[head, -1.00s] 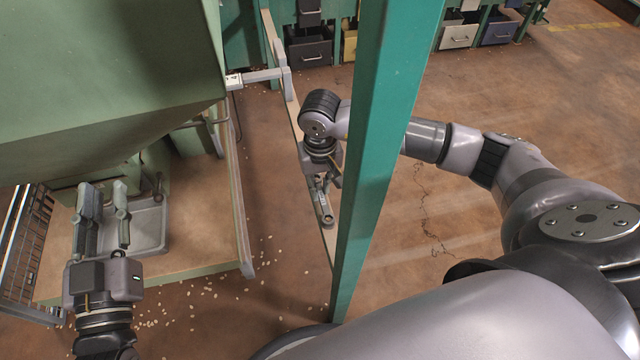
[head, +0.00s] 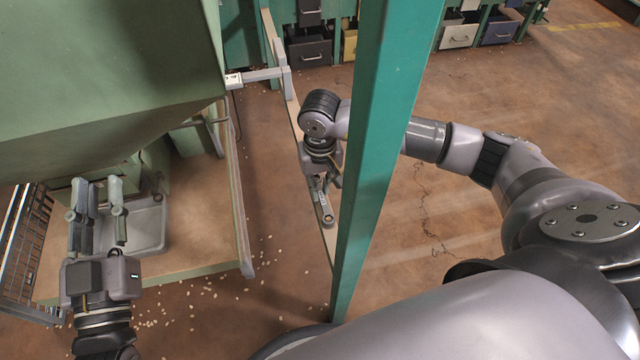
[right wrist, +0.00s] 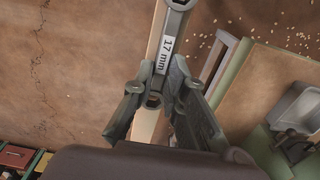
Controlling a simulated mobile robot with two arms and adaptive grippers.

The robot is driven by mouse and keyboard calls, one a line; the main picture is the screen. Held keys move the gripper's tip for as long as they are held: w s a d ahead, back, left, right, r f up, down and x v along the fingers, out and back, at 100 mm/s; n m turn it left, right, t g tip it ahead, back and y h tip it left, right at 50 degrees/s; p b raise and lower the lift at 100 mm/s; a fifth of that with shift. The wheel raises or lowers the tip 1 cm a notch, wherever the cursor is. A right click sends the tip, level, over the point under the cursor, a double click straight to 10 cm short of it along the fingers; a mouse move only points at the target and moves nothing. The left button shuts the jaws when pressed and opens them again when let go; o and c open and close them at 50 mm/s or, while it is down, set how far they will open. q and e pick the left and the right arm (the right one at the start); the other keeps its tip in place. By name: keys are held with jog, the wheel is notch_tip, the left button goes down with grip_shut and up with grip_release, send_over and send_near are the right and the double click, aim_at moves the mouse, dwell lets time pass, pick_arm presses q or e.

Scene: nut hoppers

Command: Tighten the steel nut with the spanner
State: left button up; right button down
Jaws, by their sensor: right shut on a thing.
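The spanner (head: 325,209) is a grey metal bar with rounded ends, held over a long pale rail. It also shows in the right wrist view (right wrist: 167,48), with a "17 mm" label. My right gripper (head: 323,180) is shut on the spanner; in the right wrist view its fingers (right wrist: 153,88) close on both sides of it. The spanner's far end runs out of the right wrist view. My left gripper (head: 99,188) is open and empty, over the grey tray under the green hopper. I cannot make out the steel nut in either view.
A teal post (head: 375,150) stands in front of my right arm and hides part of it. The green hopper (head: 100,80) fills the upper left. The pale rail (head: 283,95) runs beside the hopper platform. Small pale nuts (head: 205,291) lie scattered on the floor. Drawers (head: 309,53) stand at the back.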

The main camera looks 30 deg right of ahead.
pick_arm(q)
jog(key=shift+s+r+t, duration=0.2)
jog(key=shift+r+t, duration=0.3)
jog(key=shift+r, duration=0.15)
pick_arm(e)
jog(key=shift+f, duration=0.1)
dwell(0.8)
